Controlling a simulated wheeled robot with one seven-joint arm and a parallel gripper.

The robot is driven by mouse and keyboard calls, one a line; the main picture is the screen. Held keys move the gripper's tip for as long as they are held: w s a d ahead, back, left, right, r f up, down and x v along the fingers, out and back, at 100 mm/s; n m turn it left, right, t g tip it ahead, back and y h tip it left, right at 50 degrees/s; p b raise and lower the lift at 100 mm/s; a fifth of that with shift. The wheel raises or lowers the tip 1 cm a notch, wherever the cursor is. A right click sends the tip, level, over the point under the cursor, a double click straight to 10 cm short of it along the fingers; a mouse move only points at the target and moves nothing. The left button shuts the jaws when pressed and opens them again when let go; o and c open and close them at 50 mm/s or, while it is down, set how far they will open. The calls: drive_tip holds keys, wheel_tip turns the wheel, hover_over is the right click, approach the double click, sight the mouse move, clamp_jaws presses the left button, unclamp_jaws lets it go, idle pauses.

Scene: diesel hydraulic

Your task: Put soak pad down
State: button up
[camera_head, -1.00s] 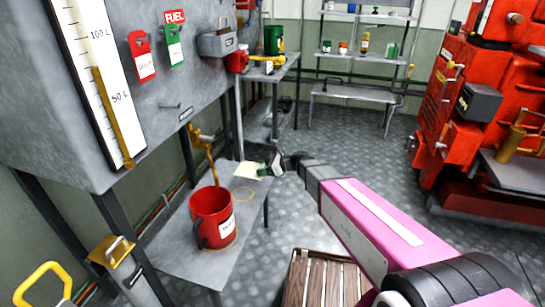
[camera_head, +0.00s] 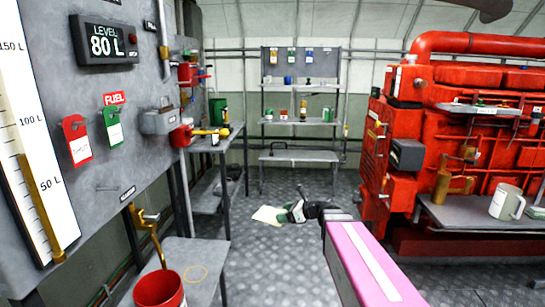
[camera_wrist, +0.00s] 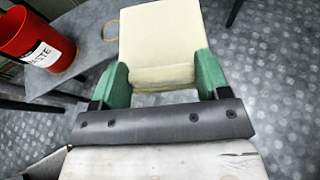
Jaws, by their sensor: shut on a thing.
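The soak pad (camera_head: 267,215) is a pale cream, flat square. My gripper (camera_head: 288,214) is shut on it and holds it out in front, beyond the low grey bench's right edge in the head view. In the wrist view the pad (camera_wrist: 160,45) stands out between the two green fingers of my gripper (camera_wrist: 164,80). The low grey bench (camera_head: 205,261) carries a red bucket (camera_head: 160,288) and a thin yellow ring outline (camera_head: 196,274). The bucket also shows in the wrist view (camera_wrist: 28,40), with a white label reading partly "STE".
A grey tank with a level display (camera_head: 105,45) and a brass tap (camera_head: 150,217) stands at left. A side bench (camera_head: 212,140) and a shelf rack (camera_head: 300,123) stand behind. A red engine (camera_head: 470,130) fills the right. Patterned floor (camera_head: 260,265) is clear in the middle.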

drive_tip(key=s+d+r+m+t, duration=0.1)
drive_tip(key=s+d+r, duration=0.1)
drive_tip(key=d, duration=0.5)
drive_tip(key=s+d+r+m+t+h, duration=0.1)
drive_tip(key=s+d+r, duration=0.1)
drive_tip(key=d, duration=0.5)
drive_tip(key=shift+s+r+h, duration=0.15)
drive_tip(key=shift+r+h, duration=0.15)
drive_tip(key=shift+r, duration=0.5)
drive_tip(key=shift+f, duration=0.1)
